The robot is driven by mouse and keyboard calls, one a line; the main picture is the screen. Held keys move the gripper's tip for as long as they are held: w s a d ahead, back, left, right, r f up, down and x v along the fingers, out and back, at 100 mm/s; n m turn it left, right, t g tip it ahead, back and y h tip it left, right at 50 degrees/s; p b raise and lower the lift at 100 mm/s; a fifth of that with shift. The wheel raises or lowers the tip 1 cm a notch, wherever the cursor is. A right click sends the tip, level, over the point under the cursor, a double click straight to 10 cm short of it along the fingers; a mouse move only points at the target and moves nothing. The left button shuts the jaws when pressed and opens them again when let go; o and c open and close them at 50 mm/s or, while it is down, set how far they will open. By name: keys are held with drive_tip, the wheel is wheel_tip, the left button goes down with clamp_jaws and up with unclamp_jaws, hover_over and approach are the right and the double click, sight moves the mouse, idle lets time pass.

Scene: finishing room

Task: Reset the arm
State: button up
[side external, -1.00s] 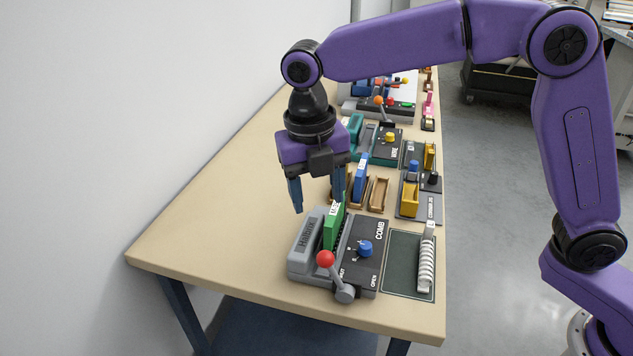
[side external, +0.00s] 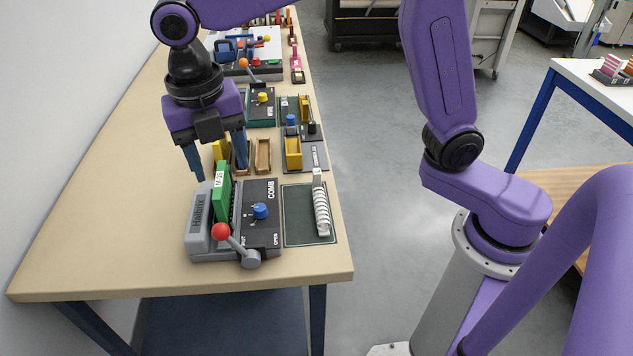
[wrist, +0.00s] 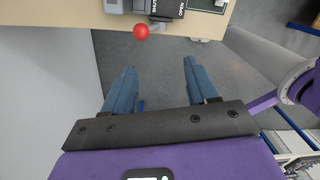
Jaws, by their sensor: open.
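My gripper (side external: 221,172) hangs fingers-down above the near part of the bench, by the grey comb machine (side external: 198,232). Its two blue fingers are apart with nothing visible between them. In the wrist view, my gripper (wrist: 158,68) also shows spread, empty fingers. A green labelled block (side external: 221,190) stands upright in the machine, just below the fingers in the picture. I cannot tell the exact gap between them. The machine has a red-knobbed lever (side external: 222,231) and a blue dial (side external: 261,211). The red knob (wrist: 141,32) shows at the top of the wrist view.
A white comb coil (side external: 321,205) lies on a dark mat (side external: 297,222) right of the machine. Wooden holders (side external: 263,155), a yellow block (side external: 293,152) and other machines stand farther back. The bench's left side (side external: 105,190) is clear. A white table (side external: 594,82) stands at the right.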

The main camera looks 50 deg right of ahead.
drive_tip(key=s+d+f+m, duration=0.3)
drive_tip(key=s+d+m, duration=0.6)
drive_tip(key=s+d, duration=0.1)
drive_tip(key=s+d+f+m+y, duration=0.1)
drive_tip(key=s+d+f+m, duration=0.2)
drive_tip(key=s+d+m, duration=0.5)
drive_tip(key=s+d, duration=0.3)
drive_tip(key=shift+s+d+m, duration=0.25)
drive_tip(key=shift+d+m, duration=0.05)
drive_tip(key=shift+m, duration=0.1)
